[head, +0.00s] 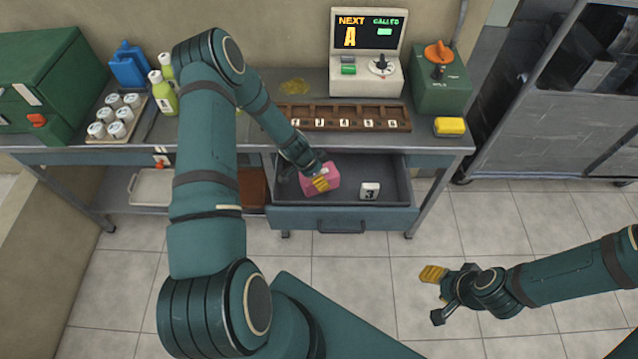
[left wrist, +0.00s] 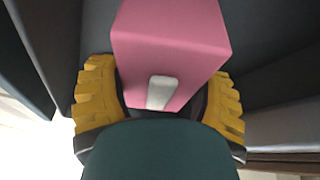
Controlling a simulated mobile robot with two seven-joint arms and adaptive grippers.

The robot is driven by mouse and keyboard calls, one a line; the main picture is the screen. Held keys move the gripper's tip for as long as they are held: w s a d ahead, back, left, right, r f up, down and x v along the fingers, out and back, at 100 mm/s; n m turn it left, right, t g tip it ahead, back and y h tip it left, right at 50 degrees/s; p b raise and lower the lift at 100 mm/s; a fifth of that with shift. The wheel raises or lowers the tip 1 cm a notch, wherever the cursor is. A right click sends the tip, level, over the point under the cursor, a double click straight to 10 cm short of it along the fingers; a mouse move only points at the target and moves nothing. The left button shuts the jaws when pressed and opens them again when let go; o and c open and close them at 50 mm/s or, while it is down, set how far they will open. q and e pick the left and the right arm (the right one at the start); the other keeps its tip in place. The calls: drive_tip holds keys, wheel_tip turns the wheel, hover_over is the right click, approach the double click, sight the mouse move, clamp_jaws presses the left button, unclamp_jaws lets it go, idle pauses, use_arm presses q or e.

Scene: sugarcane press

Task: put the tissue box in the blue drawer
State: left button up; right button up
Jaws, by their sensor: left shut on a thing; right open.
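The pink tissue box (head: 322,170) is at the left part of the open blue drawer (head: 342,218) in the head view. My left gripper (head: 321,184) is shut on the box. In the left wrist view the tissue box (left wrist: 172,45) sits between the yellow fingers of the left gripper (left wrist: 160,98), with its white tissue slot facing the camera. I cannot tell whether the box touches the drawer floor. My right gripper (head: 437,296) is open and empty, above the tiled floor at the right.
A white block marked 3 (head: 370,190) lies in the drawer, right of the box. On the bench stand a wooden rack (head: 345,117), a display machine (head: 366,70), a green box with an orange knob (head: 440,82), a yellow sponge (head: 450,126), bottles (head: 163,95) and white jars (head: 115,115).

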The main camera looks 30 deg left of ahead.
use_arm(q)
drive_tip(key=shift+f, duration=2.25)
drive_tip(key=shift+b, duration=0.3)
drive_tip(key=shift+f, duration=0.15)
drive_tip(key=o, duration=1.2)
